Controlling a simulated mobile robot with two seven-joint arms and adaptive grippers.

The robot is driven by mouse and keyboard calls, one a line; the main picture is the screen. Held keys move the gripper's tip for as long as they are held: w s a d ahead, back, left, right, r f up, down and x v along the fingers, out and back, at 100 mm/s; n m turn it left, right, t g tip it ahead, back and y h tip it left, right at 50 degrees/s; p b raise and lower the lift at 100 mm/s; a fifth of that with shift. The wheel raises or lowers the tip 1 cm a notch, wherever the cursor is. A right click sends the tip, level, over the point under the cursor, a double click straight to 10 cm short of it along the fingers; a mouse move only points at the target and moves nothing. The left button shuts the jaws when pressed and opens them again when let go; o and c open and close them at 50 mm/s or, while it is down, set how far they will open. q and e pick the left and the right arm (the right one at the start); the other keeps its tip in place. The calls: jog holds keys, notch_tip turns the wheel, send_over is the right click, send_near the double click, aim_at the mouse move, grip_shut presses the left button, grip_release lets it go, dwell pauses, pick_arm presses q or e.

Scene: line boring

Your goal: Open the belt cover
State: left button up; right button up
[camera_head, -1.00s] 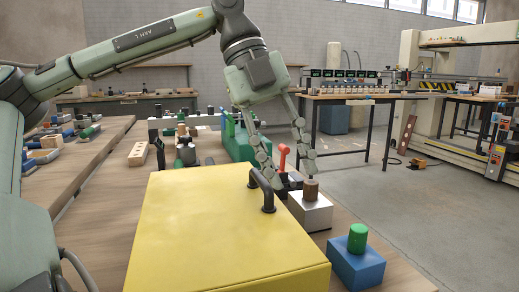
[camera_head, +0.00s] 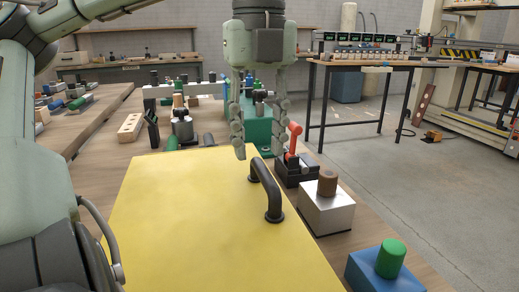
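The belt cover (camera_head: 190,225) is a large flat yellow panel at the front of the bench, and it lies closed. Its black arched handle (camera_head: 266,190) stands on the right part of the panel. My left gripper (camera_head: 259,150) comes down from above, behind the handle in the picture. Its two fingers are spread apart with nothing between them, and they look clear of the handle. My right gripper is not in view.
Right of the cover stand a metal block with a brown knob (camera_head: 327,210), a blue block with a green knob (camera_head: 385,268) and a red-handled clamp (camera_head: 293,140). A green machine (camera_head: 256,128) stands behind the gripper.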

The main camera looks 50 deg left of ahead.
pick_arm(q)
jog(key=shift+f, duration=1.25)
grip_shut()
